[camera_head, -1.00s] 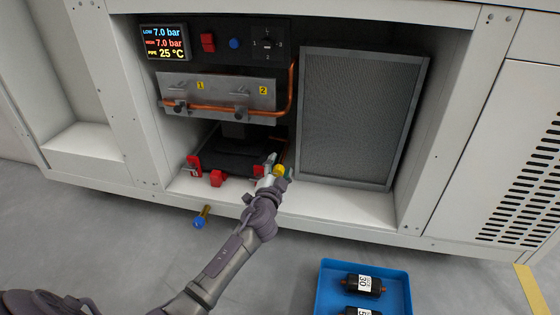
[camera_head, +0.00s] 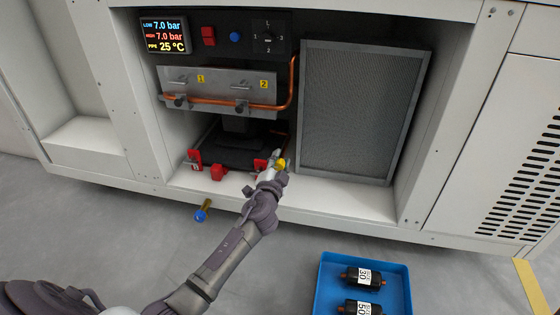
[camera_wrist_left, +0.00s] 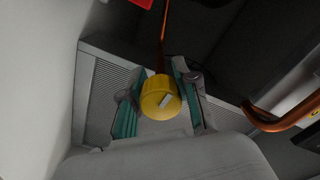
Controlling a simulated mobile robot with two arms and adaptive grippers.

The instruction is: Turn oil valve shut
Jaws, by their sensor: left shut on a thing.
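The oil valve shows as a yellow round knob (camera_wrist_left: 160,97) on a copper pipe in the left wrist view, with a small pale mark on its face. In the head view a bit of the yellow knob (camera_head: 282,163) shows at the right of the cabinet's lower bay. My left gripper (camera_head: 276,164) reaches it from the front. In the left wrist view the teal-lined fingers of my left gripper (camera_wrist_left: 157,100) stand on both sides of the knob, shut on it. My right gripper is not in view.
A metal plate (camera_head: 218,85) with a copper pipe hangs above, and a grey mesh panel (camera_head: 360,115) stands to the right. Red parts (camera_head: 218,173) sit on the bay's front. A blue tray (camera_head: 335,265) with black filters lies on the floor. A blue-ended part (camera_head: 201,215) sticks out below.

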